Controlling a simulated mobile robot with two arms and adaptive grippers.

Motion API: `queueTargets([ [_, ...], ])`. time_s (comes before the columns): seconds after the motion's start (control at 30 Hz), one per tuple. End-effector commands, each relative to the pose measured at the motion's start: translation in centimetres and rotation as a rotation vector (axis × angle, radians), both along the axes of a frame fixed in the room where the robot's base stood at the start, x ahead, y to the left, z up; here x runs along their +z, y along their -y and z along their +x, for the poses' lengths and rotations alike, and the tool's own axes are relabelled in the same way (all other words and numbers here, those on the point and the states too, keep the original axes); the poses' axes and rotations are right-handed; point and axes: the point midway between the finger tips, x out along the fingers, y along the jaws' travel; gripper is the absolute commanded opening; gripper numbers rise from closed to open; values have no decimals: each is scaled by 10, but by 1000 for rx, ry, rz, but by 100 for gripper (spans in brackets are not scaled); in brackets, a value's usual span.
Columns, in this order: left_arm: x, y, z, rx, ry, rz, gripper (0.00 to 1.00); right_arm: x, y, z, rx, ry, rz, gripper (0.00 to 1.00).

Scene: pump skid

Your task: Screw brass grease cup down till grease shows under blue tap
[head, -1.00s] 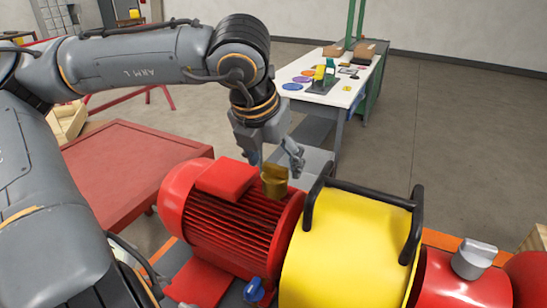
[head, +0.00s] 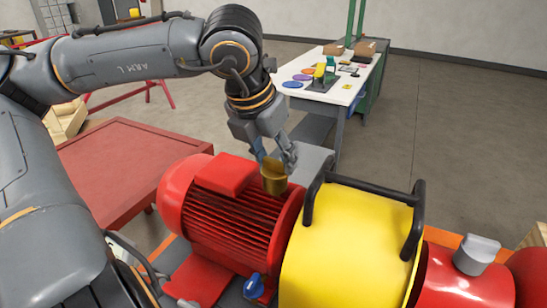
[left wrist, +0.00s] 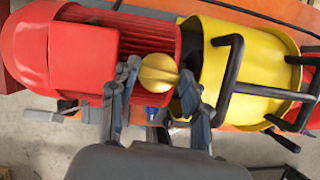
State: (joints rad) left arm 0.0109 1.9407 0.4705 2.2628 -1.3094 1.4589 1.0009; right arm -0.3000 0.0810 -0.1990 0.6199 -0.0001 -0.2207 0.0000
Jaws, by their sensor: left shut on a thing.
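The brass grease cup (head: 274,180) stands at the right end of the red ribbed motor (head: 232,215), close to the yellow guard. It also shows in the left wrist view (left wrist: 158,72) as a ribbed, gold-coloured dome. My left gripper (head: 276,160) comes down from above and is shut on the cup, with one finger on each side in the left wrist view. The blue tap (head: 254,286) sits low in front of the motor, and it shows below the cup in the left wrist view (left wrist: 152,113). The spot under the tap is hard to make out. My right gripper is not in view.
The yellow guard (head: 345,240) with black handles (head: 310,195) stands close to the right of the gripper. A grey cap (head: 476,255) tops the red part beyond it. A red table (head: 125,170) is at left; a white-topped bench (head: 335,95) stands behind.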

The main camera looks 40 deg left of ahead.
Motion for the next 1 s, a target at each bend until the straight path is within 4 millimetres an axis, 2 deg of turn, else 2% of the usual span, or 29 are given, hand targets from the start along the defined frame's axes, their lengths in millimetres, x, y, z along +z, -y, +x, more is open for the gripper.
queueTargets([
  [0.2,-2,-1,0,-177,5,-3,15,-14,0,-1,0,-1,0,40],
  [0.47,0,-3,1,-423,4,-4,15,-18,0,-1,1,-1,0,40],
  [0.77,2,-4,1,-709,1,-4,15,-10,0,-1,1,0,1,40],
  [1.0,3,-5,2,-930,-2,-5,15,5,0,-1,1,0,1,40],
])
